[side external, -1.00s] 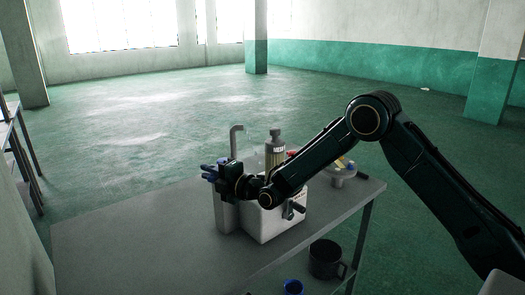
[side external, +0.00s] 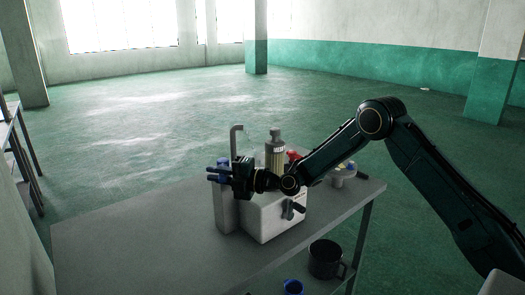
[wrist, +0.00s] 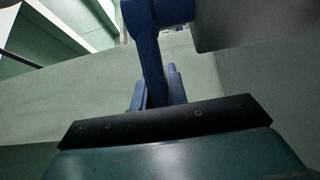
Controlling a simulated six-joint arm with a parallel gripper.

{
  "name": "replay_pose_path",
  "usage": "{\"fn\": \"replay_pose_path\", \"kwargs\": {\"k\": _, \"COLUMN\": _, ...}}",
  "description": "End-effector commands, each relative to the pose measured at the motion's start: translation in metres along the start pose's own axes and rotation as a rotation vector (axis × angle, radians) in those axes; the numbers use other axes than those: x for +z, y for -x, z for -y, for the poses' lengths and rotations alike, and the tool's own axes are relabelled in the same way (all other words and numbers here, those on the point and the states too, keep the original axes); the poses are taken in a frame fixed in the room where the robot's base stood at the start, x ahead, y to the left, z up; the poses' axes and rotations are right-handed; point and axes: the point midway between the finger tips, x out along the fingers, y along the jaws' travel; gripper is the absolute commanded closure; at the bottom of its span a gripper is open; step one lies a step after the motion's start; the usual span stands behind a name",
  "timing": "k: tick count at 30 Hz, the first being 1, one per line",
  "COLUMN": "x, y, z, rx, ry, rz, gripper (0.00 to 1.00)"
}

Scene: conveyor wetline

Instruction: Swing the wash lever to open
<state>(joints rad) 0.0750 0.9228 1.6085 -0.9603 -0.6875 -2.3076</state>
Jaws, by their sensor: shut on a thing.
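The blue wash lever (wrist: 150,55) runs down through the wrist view from a blue hub at the top to my gripper (wrist: 158,92). My gripper is shut on the lever's lower part, with its fingers partly behind the black wrist plate. In the side view my gripper (side external: 213,175) is at the left end of the white wash unit (side external: 275,218), fingers pointing left. A blue part of the lever (side external: 223,162) shows just above the fingers. The rest of the lever is hidden by my gripper.
A grey tap (side external: 236,140) and a capped bottle (side external: 275,148) stand behind my wrist. A red item (side external: 294,156) and a grey dish (side external: 344,172) are to the right. A dark mug (side external: 325,259) and blue cup (side external: 292,287) are below. The table's left part (side external: 130,240) is clear.

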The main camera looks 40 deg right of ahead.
Motion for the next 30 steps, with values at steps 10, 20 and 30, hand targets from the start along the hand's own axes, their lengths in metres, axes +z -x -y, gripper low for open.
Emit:
{"fn": "replay_pose_path", "kwargs": {"k": 10, "x": 0.001, "y": 0.008, "z": -0.001, "rx": 0.002, "ry": 0.0, "rz": -0.131, "gripper": 1.0}}
{"fn": "replay_pose_path", "kwargs": {"k": 20, "x": 0.001, "y": 0.011, "z": 0.0, "rx": 0.001, "ry": -0.001, "rz": -0.187, "gripper": 1.0}}
{"fn": "replay_pose_path", "kwargs": {"k": 30, "x": 0.001, "y": 0.011, "z": -0.001, "rx": 0.001, "ry": -0.002, "rz": -0.189, "gripper": 1.0}}
